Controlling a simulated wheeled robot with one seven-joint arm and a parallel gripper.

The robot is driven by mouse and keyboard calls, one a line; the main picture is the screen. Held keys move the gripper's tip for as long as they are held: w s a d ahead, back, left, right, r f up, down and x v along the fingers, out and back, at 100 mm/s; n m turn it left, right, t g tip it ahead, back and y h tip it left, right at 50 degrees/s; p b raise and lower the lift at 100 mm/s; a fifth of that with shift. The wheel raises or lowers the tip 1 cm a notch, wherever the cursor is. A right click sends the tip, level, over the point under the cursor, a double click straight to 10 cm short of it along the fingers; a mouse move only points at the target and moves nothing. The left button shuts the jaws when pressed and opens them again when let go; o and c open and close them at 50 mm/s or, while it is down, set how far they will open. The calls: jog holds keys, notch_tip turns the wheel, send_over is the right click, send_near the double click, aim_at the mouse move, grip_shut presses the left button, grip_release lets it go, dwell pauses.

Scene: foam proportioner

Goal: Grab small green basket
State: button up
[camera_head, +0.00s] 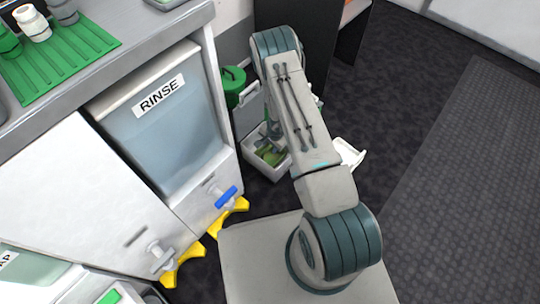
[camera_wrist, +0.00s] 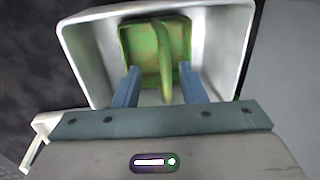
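The small green basket (camera_wrist: 135,42) lies inside a white bin (camera_wrist: 90,55) in the wrist view. Its yellow-green handle (camera_wrist: 164,55) arches up toward the camera. My gripper (camera_wrist: 160,75) is open, with one blue finger to the left of the handle and one to the right. Clear gaps show between the handle and both fingers. In the head view, the green basket (camera_head: 268,154) shows partly in the white bin (camera_head: 262,170) on the floor. My arm hides part of the bin there, and my fingers cannot be made out clearly.
A counter with a RINSE tank (camera_head: 165,125) stands left of the bin, with a blue-handled tap (camera_head: 226,197) and yellow feet at its base. A green lidded container (camera_head: 233,82) is behind the bin. A dark cabinet (camera_head: 305,35) stands at the back. Open floor lies to the right.

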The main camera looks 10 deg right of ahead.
aim_at(268, 148)
jog(key=f, duration=0.2)
jog(key=w+f+b, duration=0.1)
jog(key=f, duration=0.1)
jog(key=a+f+b, duration=0.1)
jog(key=f, duration=0.1)
jog(key=shift+w+f, duration=0.25)
jog(key=shift+w, duration=0.1)
jog(key=shift+d, duration=0.1)
grip_shut()
